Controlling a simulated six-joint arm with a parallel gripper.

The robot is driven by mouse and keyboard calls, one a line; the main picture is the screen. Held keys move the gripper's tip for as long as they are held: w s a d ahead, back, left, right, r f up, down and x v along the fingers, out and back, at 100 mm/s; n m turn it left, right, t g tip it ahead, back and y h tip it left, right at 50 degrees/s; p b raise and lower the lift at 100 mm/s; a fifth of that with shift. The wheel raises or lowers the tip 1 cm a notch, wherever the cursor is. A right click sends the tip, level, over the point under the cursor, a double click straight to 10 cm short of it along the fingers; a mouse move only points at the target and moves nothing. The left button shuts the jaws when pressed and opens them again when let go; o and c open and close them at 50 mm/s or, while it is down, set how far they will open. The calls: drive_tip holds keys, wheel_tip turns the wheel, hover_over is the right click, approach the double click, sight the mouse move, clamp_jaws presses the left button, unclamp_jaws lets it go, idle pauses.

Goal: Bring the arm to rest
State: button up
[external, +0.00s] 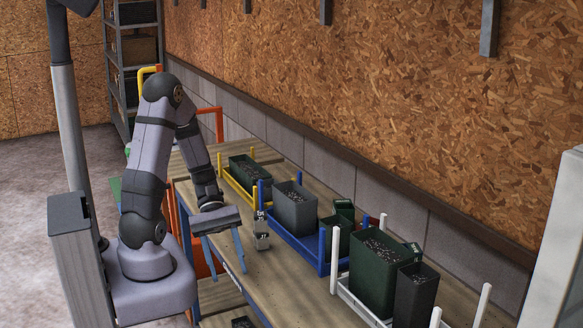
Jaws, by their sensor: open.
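My arm bends over the near left part of the wooden workbench (262,285). My gripper (229,274) hangs from the wrist with its two bluish fingers pointing down and spread wide apart. It is open, and nothing shows between the fingers. It is near the bench's front edge; its height above the bench is hard to tell.
Along the wall side are a yellow rack (239,191), a blue rack (304,257) and a white rack (362,308) holding dark containers, some with soil. The bench front is mostly clear.

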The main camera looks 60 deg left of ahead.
drive_tip(key=shift+w+d+f+m+t+y+b, duration=0.15)
drive_tip(key=shift+w+m+y, duration=0.3)
drive_tip(key=shift+m+y, duration=1.55)
drive_tip(key=shift+w+d+f+m+t+y+b, duration=0.1)
drive_tip(key=shift+w+d+m+y, duration=0.25)
drive_tip(key=shift+m+y, duration=1.65)
drive_tip(key=shift+w+d+f+m+t+y+b, duration=0.15)
drive_tip(key=shift+w+m+y, duration=0.5)
drive_tip(key=shift+m, duration=2.55)
drive_tip(key=shift+s+r, duration=0.1)
drive_tip(key=shift+s, duration=0.05)
